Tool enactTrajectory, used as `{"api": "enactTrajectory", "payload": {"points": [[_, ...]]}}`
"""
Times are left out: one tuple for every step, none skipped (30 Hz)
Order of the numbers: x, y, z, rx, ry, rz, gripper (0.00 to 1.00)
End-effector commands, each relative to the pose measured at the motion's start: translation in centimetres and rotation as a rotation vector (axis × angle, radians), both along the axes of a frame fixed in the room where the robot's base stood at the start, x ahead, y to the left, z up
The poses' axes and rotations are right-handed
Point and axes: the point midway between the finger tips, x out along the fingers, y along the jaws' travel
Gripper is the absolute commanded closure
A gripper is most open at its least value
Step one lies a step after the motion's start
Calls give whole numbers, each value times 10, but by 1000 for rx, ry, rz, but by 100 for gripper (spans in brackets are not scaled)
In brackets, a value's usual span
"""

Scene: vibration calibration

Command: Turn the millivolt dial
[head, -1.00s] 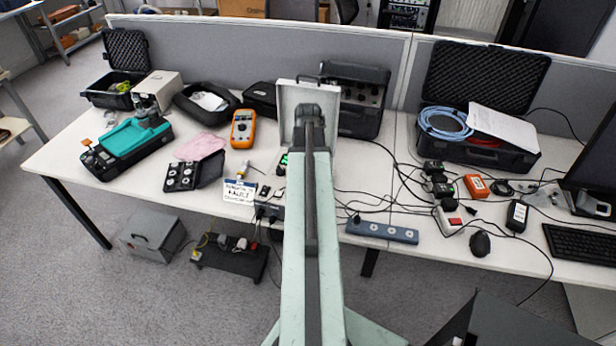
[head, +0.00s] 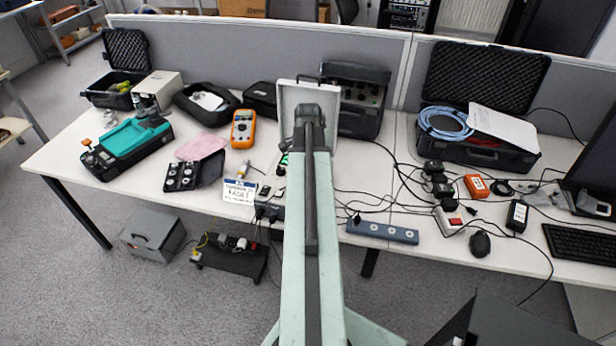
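An instrument with an open white lid (head: 287,98) stands at the middle of the bench, behind the end of my arm. A lit green display (head: 283,161) shows just left of my arm. I cannot make out the millivolt dial; my arm covers most of this instrument's front. My gripper (head: 315,104) is at the far end of my pale green arm, in front of the white lid. I see it from behind, its fingers are hidden, and I cannot tell whether it touches anything.
An orange multimeter (head: 243,128) and a white fault card (head: 239,191) lie left of my arm. A black case with knobs (head: 362,97) stands behind right. A power strip (head: 382,231) and many cables lie right. A teal machine (head: 133,143) stands far left.

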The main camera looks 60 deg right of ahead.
Motion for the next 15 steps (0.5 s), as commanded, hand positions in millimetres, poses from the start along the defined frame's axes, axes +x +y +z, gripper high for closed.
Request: {"api": "enactTrajectory", "payload": {"points": [[-1,0,0,0,3,-12,100],[-1,0,0,0,3,-17,100],[-1,0,0,0,3,-23,100],[-1,0,0,0,3,-28,100],[-1,0,0,0,3,-31,100],[-1,0,0,0,3,-35,100],[-1,0,0,0,3,-37,100],[-1,0,0,0,3,-38,100],[-1,0,0,0,3,-39,100],[-1,0,0,0,3,-39,100],[-1,0,0,0,3,-40,100],[-1,0,0,0,3,-39,100],[-1,0,0,0,3,-39,100],[-1,0,0,0,3,-39,100],[-1,0,0,0,3,-39,100]]}}
